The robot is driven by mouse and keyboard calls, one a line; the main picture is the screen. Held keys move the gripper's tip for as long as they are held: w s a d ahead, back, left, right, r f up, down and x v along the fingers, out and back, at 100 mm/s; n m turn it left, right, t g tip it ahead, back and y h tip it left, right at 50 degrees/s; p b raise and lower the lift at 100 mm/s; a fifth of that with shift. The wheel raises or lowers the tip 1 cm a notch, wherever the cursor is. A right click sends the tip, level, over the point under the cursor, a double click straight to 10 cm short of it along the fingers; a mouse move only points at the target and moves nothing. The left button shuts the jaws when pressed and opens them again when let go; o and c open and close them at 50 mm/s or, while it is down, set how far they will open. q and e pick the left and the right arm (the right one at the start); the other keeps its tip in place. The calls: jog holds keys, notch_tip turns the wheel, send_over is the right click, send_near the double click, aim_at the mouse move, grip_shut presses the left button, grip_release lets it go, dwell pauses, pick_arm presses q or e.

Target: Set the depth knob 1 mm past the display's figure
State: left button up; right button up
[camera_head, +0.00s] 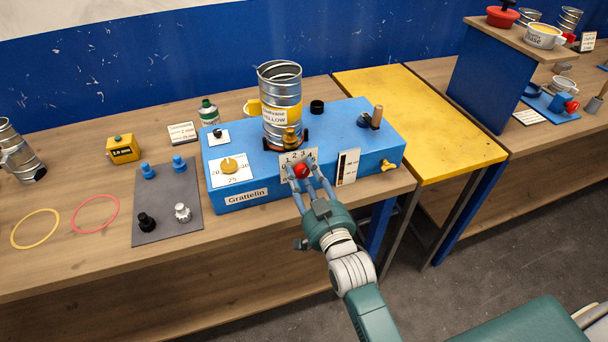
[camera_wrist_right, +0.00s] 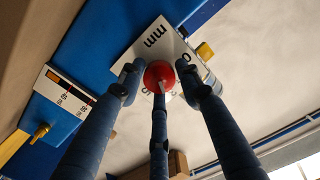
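The red depth knob (camera_head: 301,170) sits on the front of the blue Grattelin machine (camera_head: 235,148), over a white dial plate with figures 1, 2, 3; it also shows in the right wrist view (camera_wrist_right: 158,74). My right gripper (camera_head: 302,171) has its fingers around the knob, with small gaps seeming to show beside it; contact is unclear. The fingers and knob hide part of the dial, and I cannot read the pointer. A yellow display box (camera_head: 122,150) at the left seems to read 2.0 mm. My left gripper is out of view.
A metal duct (camera_head: 282,100) with a yellow label stands on the machine. A grey mat (camera_head: 165,215) with small knobs lies left. The yellow table (camera_head: 425,120) is clear.

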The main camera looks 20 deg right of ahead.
jog(key=c, duration=0.5)
jog(key=shift+r+n+p, duration=0.25)
jog(key=shift+n+p, duration=0.35)
jog(key=shift+n, duration=0.1)
jog(key=shift+c, duration=0.2)
jog(key=shift+n, duration=0.3)
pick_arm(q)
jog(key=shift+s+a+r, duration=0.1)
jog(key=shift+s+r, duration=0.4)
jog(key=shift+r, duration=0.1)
pick_arm(e)
jog(key=shift+f, duration=0.1)
jog(key=o, duration=1.2)
jog(key=shift+c, duration=0.2)
jog(key=shift+f, duration=0.1)
jog(key=shift+s+f, duration=0.1)
jog(key=shift+s, duration=0.15)
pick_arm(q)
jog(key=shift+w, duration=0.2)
pick_arm(e)
jog(key=s, duration=1.1)
jog(key=shift+s+d, duration=0.2)
jog(key=shift+s, duration=0.05)
